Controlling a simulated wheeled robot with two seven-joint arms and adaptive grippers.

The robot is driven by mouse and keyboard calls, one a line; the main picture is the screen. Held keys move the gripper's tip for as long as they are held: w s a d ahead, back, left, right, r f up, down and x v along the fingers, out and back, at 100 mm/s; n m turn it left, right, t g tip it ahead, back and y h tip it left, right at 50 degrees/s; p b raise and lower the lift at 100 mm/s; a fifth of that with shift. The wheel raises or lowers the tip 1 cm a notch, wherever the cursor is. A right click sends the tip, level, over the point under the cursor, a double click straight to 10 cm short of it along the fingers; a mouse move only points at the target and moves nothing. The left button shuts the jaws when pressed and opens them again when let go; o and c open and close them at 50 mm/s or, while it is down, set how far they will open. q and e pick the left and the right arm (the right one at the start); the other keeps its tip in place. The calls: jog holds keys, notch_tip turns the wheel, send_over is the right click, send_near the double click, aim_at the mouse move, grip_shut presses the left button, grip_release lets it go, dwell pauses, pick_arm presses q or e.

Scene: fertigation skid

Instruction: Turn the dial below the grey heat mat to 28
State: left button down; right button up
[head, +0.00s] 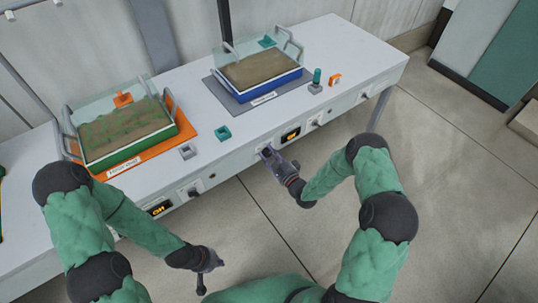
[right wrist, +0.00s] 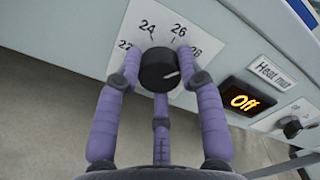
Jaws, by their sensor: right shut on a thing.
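The grey heat mat (head: 222,92) lies on the bench under a blue tray of soil (head: 262,75). My right gripper (head: 267,153) is at the bench's front panel below that mat. In the right wrist view its purple fingers are shut around the black dial (right wrist: 158,70). The dial's white plate (right wrist: 150,22) shows 22, 24 and 26.
An amber display (right wrist: 243,102) beside the dial reads Off, under a "Heat mat" label (right wrist: 275,72). Another dial (right wrist: 292,128) is further right. An orange mat (head: 150,153) with a green tray (head: 135,148) lies at left on the bench. The floor in front is clear.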

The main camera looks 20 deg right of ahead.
jog(key=shift+w+d+r+m, duration=0.1)
jog(key=shift+w+d+m, duration=0.1)
jog(key=shift+m, duration=0.5)
jog(key=shift+w+d+m, duration=0.1)
jog(key=shift+d+m, duration=0.1)
jog(key=shift+m, duration=0.5)
jog(key=shift+s, duration=0.1)
jog(key=o, duration=0.9)
jog(key=shift+o, duration=1.2)
jog(key=shift+f+m, duration=0.25)
jog(key=shift+m, duration=0.05)
jog(key=shift+a, duration=0.15)
jog(key=shift+s, duration=0.2)
jog(key=v, duration=1.1)
jog(key=shift+s+d, duration=0.2)
jog(key=shift+s, duration=0.15)
